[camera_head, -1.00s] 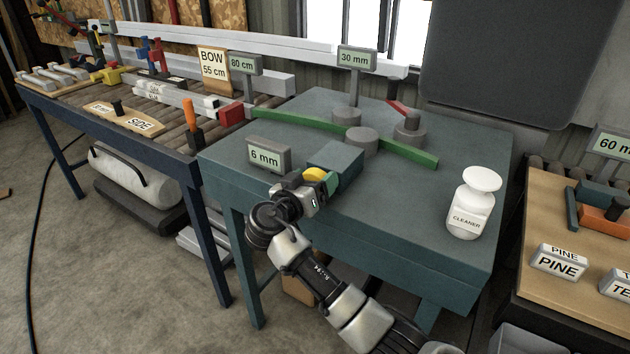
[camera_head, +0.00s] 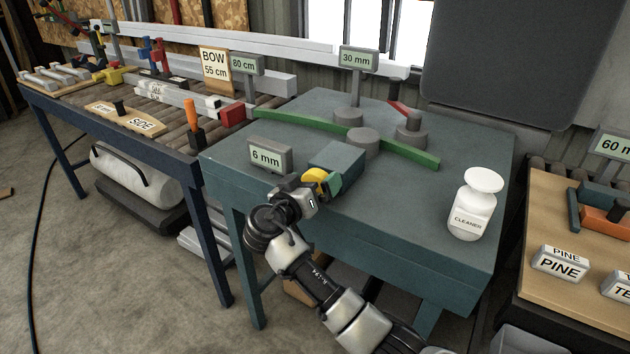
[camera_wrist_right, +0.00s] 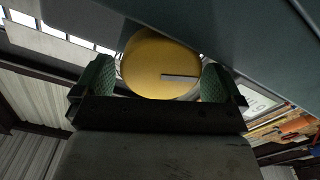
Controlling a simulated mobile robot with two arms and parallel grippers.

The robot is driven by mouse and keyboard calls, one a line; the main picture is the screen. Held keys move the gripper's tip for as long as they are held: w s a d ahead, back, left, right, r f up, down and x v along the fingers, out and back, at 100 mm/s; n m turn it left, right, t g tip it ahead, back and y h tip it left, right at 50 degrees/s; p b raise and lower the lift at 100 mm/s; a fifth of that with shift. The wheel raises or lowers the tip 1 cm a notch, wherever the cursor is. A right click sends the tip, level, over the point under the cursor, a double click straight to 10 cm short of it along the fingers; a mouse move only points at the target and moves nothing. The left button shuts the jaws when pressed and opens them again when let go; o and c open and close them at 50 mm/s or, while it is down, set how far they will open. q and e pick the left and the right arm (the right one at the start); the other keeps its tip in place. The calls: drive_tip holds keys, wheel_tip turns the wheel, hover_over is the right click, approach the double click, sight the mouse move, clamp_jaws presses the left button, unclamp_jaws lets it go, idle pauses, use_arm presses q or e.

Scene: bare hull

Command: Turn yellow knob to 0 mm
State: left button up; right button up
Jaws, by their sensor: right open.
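The yellow knob (camera_head: 315,182) is on the front side of the teal block on the bench. In the right wrist view the knob (camera_wrist_right: 162,65) is a round yellow face with a pale bar mark lying nearly level, pointing right. My right gripper (camera_head: 322,183) is open, with its green-padded fingers on either side of the knob; in the wrist view (camera_wrist_right: 160,82) small gaps seem to show beside it. A display next to it (camera_head: 266,156) reads 6 mm. My left gripper is not in view.
On the teal bench (camera_head: 420,215), a green curved strip (camera_head: 405,152) runs past grey cylinders (camera_head: 364,142). A 30 mm sign (camera_head: 358,59) stands behind. A white cleaner bottle (camera_head: 472,207) stands at the right.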

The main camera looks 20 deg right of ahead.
drive_tip(key=b+v, duration=0.1)
drive_tip(key=v, duration=0.9)
